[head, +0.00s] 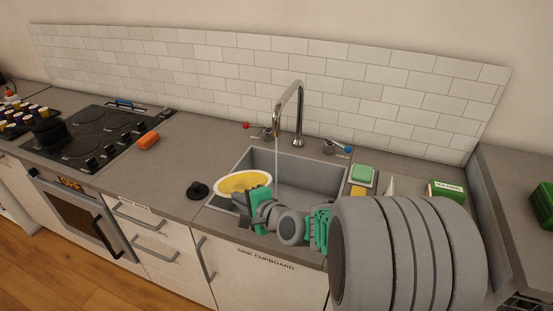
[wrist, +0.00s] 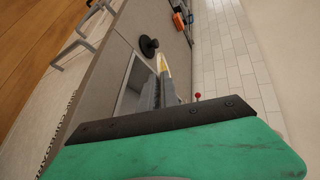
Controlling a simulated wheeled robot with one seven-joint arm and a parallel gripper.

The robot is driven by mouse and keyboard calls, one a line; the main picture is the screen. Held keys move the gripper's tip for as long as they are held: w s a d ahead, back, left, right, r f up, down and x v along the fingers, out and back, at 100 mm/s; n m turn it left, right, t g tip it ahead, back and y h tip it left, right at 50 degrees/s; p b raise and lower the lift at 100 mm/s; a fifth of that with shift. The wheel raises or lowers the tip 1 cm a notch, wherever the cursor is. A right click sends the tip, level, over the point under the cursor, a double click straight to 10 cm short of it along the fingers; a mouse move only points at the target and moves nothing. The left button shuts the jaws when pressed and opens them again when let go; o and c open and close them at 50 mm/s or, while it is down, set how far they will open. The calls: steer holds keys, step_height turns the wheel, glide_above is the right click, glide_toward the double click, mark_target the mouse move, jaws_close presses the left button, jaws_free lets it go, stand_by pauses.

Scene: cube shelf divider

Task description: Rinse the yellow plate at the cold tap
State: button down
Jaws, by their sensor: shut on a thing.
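The yellow plate (head: 240,183) with a white rim is at the left side of the grey sink (head: 318,172). My gripper (head: 250,200) is shut on its near edge and holds it tilted over the basin. In the wrist view my gripper (wrist: 162,92) shows the plate (wrist: 162,64) edge-on between its fingers. The tall tap (head: 298,112) stands behind the sink, and a thin stream falls from its spout, close to the plate's right edge. I cannot tell whether the water touches the plate. The cold handle (head: 338,142) has a blue knob; the hot handle's red knob (head: 246,125) is on the left.
A black plug-like disc (head: 197,190) lies on the counter left of the sink. A green sponge (head: 363,173) and a green box (head: 446,189) are to the right. An orange object (head: 149,140) lies by the hob (head: 85,140). My arm covers the front right counter.

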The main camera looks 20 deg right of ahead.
steer(key=shift+s+d+r, duration=0.1)
steer(key=shift+s+d, duration=0.25)
steer(key=shift+d, duration=0.1)
steer(key=shift+a, duration=0.1)
steer(key=shift+w+a, duration=0.35)
steer(key=shift+w, duration=0.05)
stand_by(0.3)
steer(key=shift+s+d, duration=0.1)
steer(key=shift+s+d, duration=0.3)
steer(key=shift+d, duration=0.05)
steer(key=shift+w+a, duration=0.4)
steer(key=shift+a, duration=0.05)
